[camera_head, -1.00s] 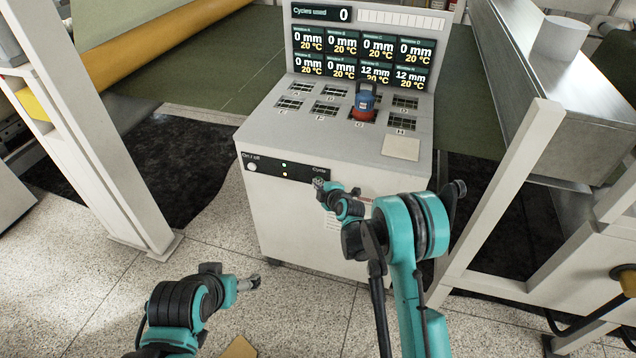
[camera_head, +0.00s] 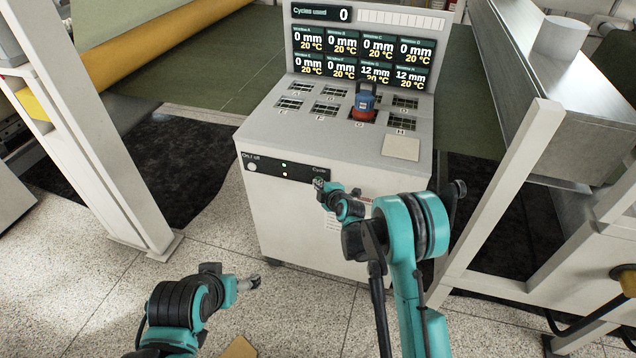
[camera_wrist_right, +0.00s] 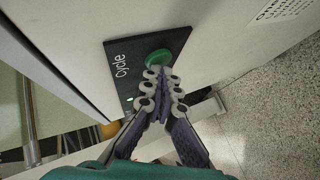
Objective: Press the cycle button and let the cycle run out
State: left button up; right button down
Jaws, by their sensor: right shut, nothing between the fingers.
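The green cycle button (camera_wrist_right: 159,57) sits on a dark panel marked "Cycle" in the right wrist view. My right gripper (camera_wrist_right: 161,72) is shut and empty, its fingertips right at the button's near edge; I cannot tell whether they touch it. In the head view my right gripper (camera_head: 319,184) is at the right end of the dark control strip (camera_head: 284,168) on the machine (camera_head: 290,215) and hides the button. The display (camera_head: 322,13) reads "Cycles used 0". My left gripper (camera_head: 250,283) is low at the left, away from the machine; its fingers are too small to judge.
A blue and red block (camera_head: 364,103) stands on window G of the machine top. Window screens (camera_head: 361,58) read 0 mm, except G and H at 12 mm, all 20 °C. White frame posts (camera_head: 497,195) stand on both sides.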

jog(key=s, duration=0.2)
jog(key=s+a, duration=0.1)
jog(key=s, duration=0.2)
jog(key=shift+s+a, duration=0.35)
jog(key=shift+a, duration=0.05)
dwell(0.5)
jog(key=s+d+r+m+g+h, duration=0.1)
jog(key=s+d+r+m, duration=0.35)
jog(key=s+r, duration=0.3)
jog(key=s+d+r+m+g+h, duration=0.1)
jog(key=s+d+r+m, duration=0.35)
jog(key=s+r, duration=0.3)
jog(key=s+d+m+g+h, duration=0.1)
jog(key=s+d+m, duration=0.3)
jog(key=s, duration=0.7)
jog(key=s+d+m+g+h, duration=0.1)
jog(key=s+d+m, duration=0.4)
jog(key=s, duration=0.6)
jog(key=shift+m+g+h, duration=0.3)
jog(key=shift+g+h, duration=0.1)
jog(key=shift+g, duration=0.1)
dwell(2.4)
